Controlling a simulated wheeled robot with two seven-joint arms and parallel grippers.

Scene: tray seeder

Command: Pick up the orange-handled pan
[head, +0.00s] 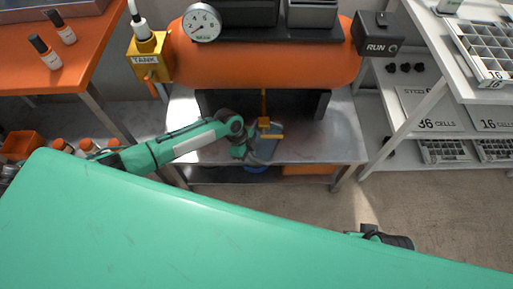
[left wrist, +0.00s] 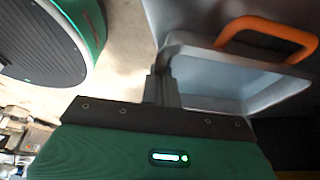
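The orange-handled pan (head: 266,149) is a blue-grey, deep-walled pan over the metal bench below the orange machine. In the left wrist view the pan (left wrist: 205,68) fills the upper right, with its orange loop handle (left wrist: 268,32) on the far side from my fingers. My left gripper (head: 246,149) reaches in from the left beside the pan. In the left wrist view my left gripper (left wrist: 162,88) has its dark fingers close together on the pan's near-left rim, apart from the handle. The exact contact is partly hidden.
The metal bench (head: 320,145) stands under the orange drum (head: 265,62), with a yellow lever (head: 264,104) hanging close above the pan. An orange table (head: 75,75) is at left and a white tray rack (head: 410,125) at right. Open floor (head: 440,205) lies at lower right.

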